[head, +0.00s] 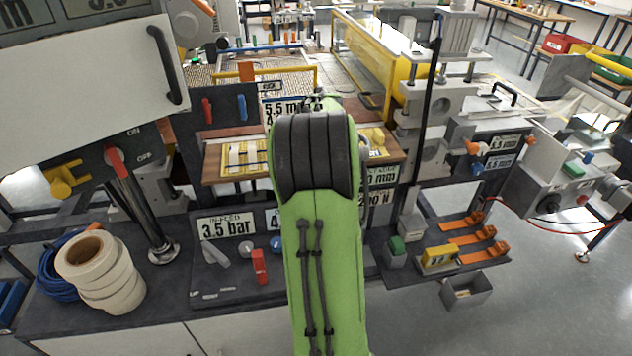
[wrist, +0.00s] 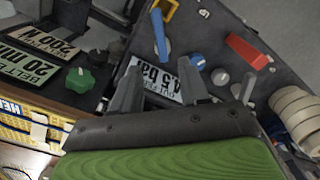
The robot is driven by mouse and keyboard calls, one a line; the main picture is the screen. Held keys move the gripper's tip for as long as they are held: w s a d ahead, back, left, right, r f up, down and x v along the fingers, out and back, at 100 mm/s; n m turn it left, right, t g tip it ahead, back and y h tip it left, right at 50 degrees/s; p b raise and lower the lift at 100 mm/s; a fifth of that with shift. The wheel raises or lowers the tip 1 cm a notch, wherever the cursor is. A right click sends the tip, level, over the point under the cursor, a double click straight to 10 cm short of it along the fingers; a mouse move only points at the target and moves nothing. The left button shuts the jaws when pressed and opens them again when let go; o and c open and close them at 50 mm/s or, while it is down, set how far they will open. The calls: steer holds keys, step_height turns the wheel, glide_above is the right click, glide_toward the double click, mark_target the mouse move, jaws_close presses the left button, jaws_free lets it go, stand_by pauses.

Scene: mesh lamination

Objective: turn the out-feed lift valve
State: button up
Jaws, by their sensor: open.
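The valve panel shows in the wrist view with an OUT-FEED 4.5 bar plate (wrist: 160,80). Near this plate are a blue lever (wrist: 159,35) and a round blue knob (wrist: 198,62). I cannot tell for certain which handle is the out-feed lift valve; the blue lever is beside the plate. My gripper (wrist: 160,72) is open and empty, its two fingers apart in front of the plate, touching no handle that I can see. In the head view my green arm hides the gripper and the right part of the panel; the IN-FEED 3.5 bar plate (head: 226,225) shows.
A red lever (wrist: 248,50), a grey knob (wrist: 220,78) and a grey lever (wrist: 243,88) sit close by on the panel. A yellow handle (wrist: 170,10) is near the blue lever. A green knob (wrist: 80,80) is at left. White rolls (head: 100,270) stand left of the panel.

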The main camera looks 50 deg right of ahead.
step_height(320, 180, up, 4)
steer(key=shift+r+p, duration=0.15)
steer(key=shift+p, duration=0.2)
